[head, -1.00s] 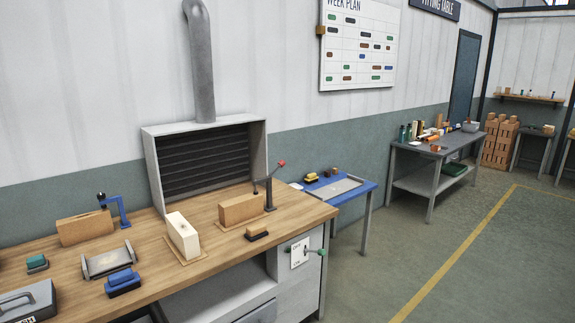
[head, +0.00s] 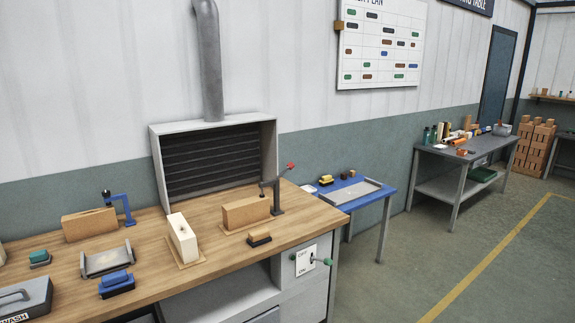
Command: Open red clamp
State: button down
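The red clamp (head: 276,196) stands near the right end of the wooden workbench. It has a dark post, a dark arm and a red knob (head: 291,166) at the raised end of its handle. Its arm reaches left over a tan wooden block (head: 246,212) on a thin board. I cannot tell at this size whether its tip presses on the block. My gripper is not in view.
A clamp with a blue frame (head: 121,204) stands by another tan block (head: 90,224). A white block (head: 182,238), brushes and a grey cradle (head: 107,261) share the workbench (head: 221,262). A blue table (head: 384,195) stands right; floor (head: 420,262) is clear in front.

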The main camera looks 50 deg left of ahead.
aim_at(290, 167)
jog(key=u, duration=0.3)
jog(key=i, duration=1.6)
jog(key=u, duration=0.65)
jog(key=i, duration=0.8)
jog(key=u, duration=0.8)
jog(key=i, duration=0.55)
jog(key=u, duration=0.7)
jog(key=i, duration=0.65)
jog(key=u, duration=0.4)
